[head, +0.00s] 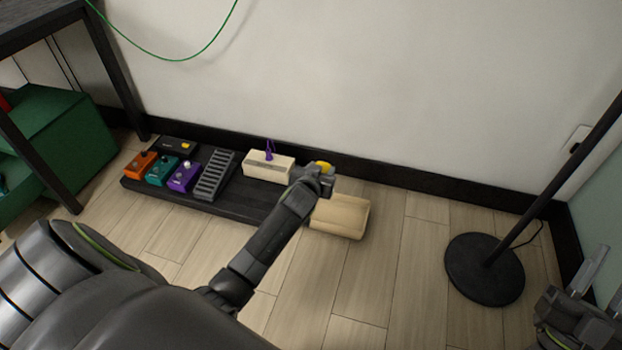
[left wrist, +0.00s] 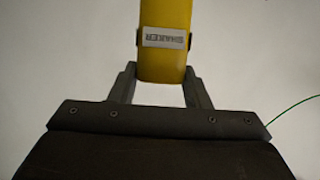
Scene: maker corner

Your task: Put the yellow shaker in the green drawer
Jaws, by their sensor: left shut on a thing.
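The yellow shaker (head: 325,165) is mostly hidden behind my left gripper (head: 322,178) in the head view. In the left wrist view the yellow shaker (left wrist: 165,60), with a white "SHAKER" label, stands between the fingers of my left gripper (left wrist: 163,85), which is shut on it. The gripper is above the floor near the wall. A green drawer unit (head: 70,140) stands at the far left under a dark table, well away from the shaker. Its front is partly cut off by the picture edge. My right gripper (head: 598,292) is at the lower right, its fingers apart and empty.
A dark pedalboard (head: 240,205) with several coloured pedals lies along the wall. A cream box (head: 268,167) with a purple item sits at its right end. A black round stand base (head: 485,268) is at right.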

